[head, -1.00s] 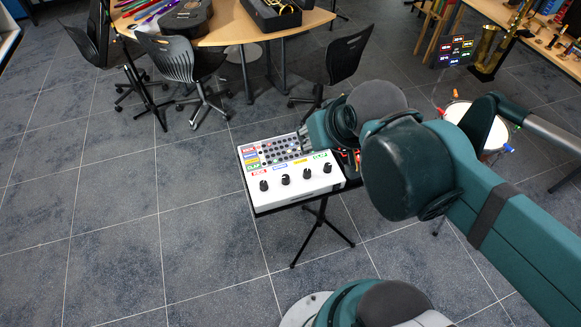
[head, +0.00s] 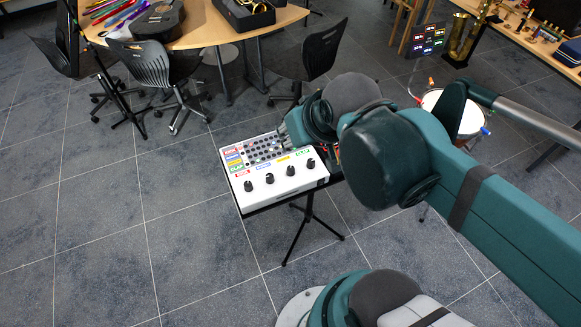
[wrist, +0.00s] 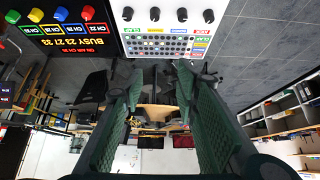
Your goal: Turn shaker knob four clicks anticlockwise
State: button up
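A white box (head: 231,175) on a black stand carries a row of black knobs along its near side, below red, blue, yellow and green labels. The leftmost knob (head: 248,186) is by the red label and the rightmost knob (head: 310,163) by the green one. I cannot read which is the shaker knob. My gripper (head: 283,133) is over the far right part of the box, partly hidden by my arm. In the wrist view my gripper (wrist: 157,88) is open and empty, its fingers apart from the box; the knobs, including one (wrist: 155,13), show upside down at the top.
A black panel (wrist: 50,50) with coloured knobs and "BUSY" text lies beside the box, mostly hidden by my arm in the head view. A round drum (head: 440,100) stands right. A table (head: 215,35) and black chairs (head: 150,65) stand behind.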

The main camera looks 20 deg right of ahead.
jog(key=shift+w, duration=0.1)
jog(key=m+g+p, duration=0.4)
jog(key=m+g, duration=0.3)
jog(key=m, duration=1)
send_over(290, 168)
notch_tip(290, 168, down, 13)
jog(key=shift+w+f+m, duration=0.1)
jog(key=shift+f+m, duration=0.8)
jog(key=shift+f, duration=0.3)
jog(key=shift+f, duration=0.1)
jog(key=shift+f+b, duration=0.6)
jog(key=shift+f, duration=3.15)
